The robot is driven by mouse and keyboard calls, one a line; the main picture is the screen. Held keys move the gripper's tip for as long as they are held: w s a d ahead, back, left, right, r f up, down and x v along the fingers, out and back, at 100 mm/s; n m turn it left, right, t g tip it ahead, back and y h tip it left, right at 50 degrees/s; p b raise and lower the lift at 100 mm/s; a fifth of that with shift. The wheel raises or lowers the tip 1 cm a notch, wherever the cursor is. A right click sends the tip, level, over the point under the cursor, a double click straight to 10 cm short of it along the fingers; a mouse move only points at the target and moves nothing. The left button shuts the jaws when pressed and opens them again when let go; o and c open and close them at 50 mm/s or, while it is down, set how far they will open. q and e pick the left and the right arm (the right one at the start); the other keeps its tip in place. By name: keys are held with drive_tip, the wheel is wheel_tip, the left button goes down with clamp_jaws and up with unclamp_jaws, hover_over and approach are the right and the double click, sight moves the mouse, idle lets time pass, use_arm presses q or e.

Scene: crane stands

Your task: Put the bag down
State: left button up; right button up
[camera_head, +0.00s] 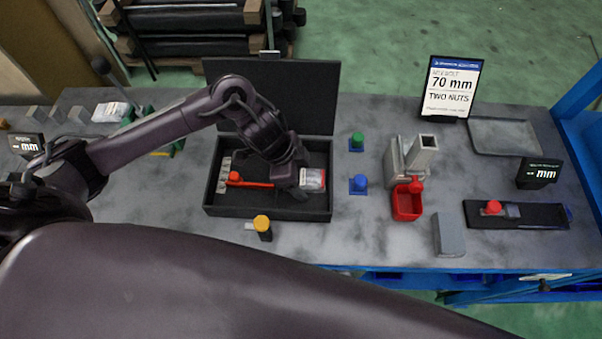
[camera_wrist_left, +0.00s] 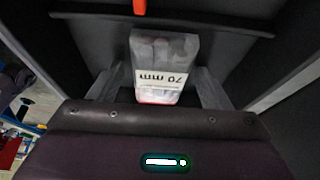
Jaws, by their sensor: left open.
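The bag (camera_head: 313,180) is a small clear bag with a white label and a red strip. It is in the right part of an open black case (camera_head: 225,207). In the left wrist view the bag (camera_wrist_left: 163,52) shows between my finger pads, its label reading "70 mm" upside down. My left gripper (camera_head: 297,186) is open, low inside the case at the bag's left side. In the left wrist view the left gripper (camera_wrist_left: 155,92) has a finger on each side of the bag. I cannot tell whether the bag's underside touches the case floor. My right gripper is not in view.
A red tool (camera_head: 250,183) lies in the case left of the bag. The case lid (camera_head: 310,95) stands open behind. A yellow-capped post (camera_head: 262,228) stands in front. A sign (camera_head: 452,88) reads "70 mm, two nuts". A red bin (camera_head: 407,205) stands to the right.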

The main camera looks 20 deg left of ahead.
use_arm(q)
drive_tip(key=v, duration=1.2)
drive_tip(key=shift+r, duration=0.15)
